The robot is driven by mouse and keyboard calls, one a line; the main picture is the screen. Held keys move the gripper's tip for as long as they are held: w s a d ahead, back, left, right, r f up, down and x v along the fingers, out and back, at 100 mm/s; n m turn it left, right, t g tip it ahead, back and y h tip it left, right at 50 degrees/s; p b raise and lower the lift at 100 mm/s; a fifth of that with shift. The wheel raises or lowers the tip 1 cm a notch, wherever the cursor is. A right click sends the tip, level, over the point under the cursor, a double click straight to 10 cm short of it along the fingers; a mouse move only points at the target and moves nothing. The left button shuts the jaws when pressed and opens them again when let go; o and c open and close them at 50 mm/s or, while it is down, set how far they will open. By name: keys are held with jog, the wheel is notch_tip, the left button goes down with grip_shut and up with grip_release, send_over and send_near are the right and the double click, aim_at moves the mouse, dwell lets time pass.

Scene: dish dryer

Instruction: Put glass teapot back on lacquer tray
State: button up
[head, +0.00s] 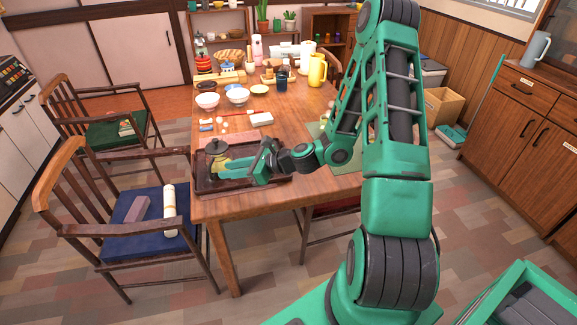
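The glass teapot (217,151), yellowish-brown with a dark lid, stands upright at the left part of the dark lacquer tray (277,181) in the head view. The tray lies at the near left corner of the wooden table. My gripper (226,170) reaches in from the right, low over the tray, with its green fingers pointing left at the teapot's lower body. The fingers overlap the teapot in this view, hiding part of its base. I cannot tell whether they touch it, or whether the teapot's base rests on the tray.
Bowls (238,95), a yellow pitcher (317,69) and other crockery crowd the table's far half. A white block (261,119) and small items lie behind the tray. A chair with a blue cushion (150,236) stands at the left. My arm hides the table's right side.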

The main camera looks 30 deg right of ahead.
jog(key=shift+s+n, duration=0.25)
jog(key=shift+n, duration=0.15)
jog(key=s+d+r+n+g+h, duration=0.3)
jog(key=s+d+r+n, duration=0.2)
jog(key=s, duration=0.7)
jog(key=s+d+r+n+g+h, duration=0.3)
jog(key=s+d+r+n, duration=0.3)
jog(key=s, duration=0.6)
jog(key=s+d+r+n+g+h, duration=0.3)
jog(key=s+d+r+n, duration=0.3)
jog(key=s+n, duration=0.3)
jog(key=s+g, duration=0.1)
jog(key=s, duration=0.2)
jog(key=shift+s+d+r, duration=0.25)
jog(key=shift+s, duration=0.05)
